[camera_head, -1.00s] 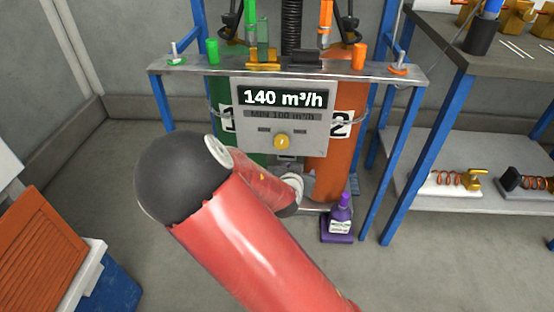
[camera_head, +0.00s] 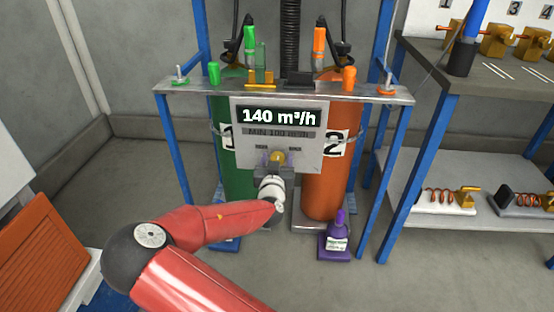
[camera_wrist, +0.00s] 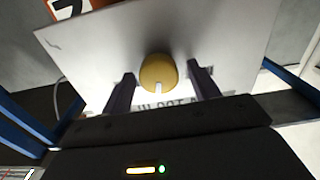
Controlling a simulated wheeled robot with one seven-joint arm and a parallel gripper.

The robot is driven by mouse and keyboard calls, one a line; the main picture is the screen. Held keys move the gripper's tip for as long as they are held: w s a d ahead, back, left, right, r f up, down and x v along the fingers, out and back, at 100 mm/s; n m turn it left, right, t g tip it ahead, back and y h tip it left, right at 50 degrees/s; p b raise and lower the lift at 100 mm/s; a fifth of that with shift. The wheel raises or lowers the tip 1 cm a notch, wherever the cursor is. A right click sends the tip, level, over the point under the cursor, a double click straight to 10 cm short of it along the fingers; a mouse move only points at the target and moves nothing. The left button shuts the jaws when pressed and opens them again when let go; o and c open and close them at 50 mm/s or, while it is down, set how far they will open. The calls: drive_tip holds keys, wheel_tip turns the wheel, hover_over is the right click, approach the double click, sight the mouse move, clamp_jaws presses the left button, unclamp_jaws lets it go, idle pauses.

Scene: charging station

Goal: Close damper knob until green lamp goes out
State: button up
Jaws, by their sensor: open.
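The yellow damper knob (camera_head: 277,157) is on the light grey panel (camera_head: 312,160), below a display (camera_head: 278,116) reading 140 m³/h. A grey line under it reads MIN 100 m³/h. In the wrist view the round knob (camera_wrist: 157,70) shows a pale mark at its lower edge. My gripper (camera_head: 277,160) is at the panel, and its open fingers (camera_wrist: 162,86) stand on either side of the knob with gaps visible. Contact is not visible. A translucent green piece (camera_head: 262,56) stands above the panel; I cannot tell whether it is a lit lamp.
A green cylinder (camera_head: 236,170) and an orange cylinder (camera_head: 323,190) stand behind the panel in a blue frame. A grey shelf bench (camera_head: 485,150) is at the far right.

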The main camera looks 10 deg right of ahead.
drive_tip(key=shift+w, duration=0.2)
drive_tip(key=c, duration=1)
drive_tip(key=shift+o, duration=0.2)
drive_tip(key=shift+n+b, duration=0.5)
drive_tip(key=shift+n, duration=1)
drive_tip(key=o, duration=1)
drive_tip(key=shift+c, duration=0.2)
drive_tip(key=v, duration=0.8)
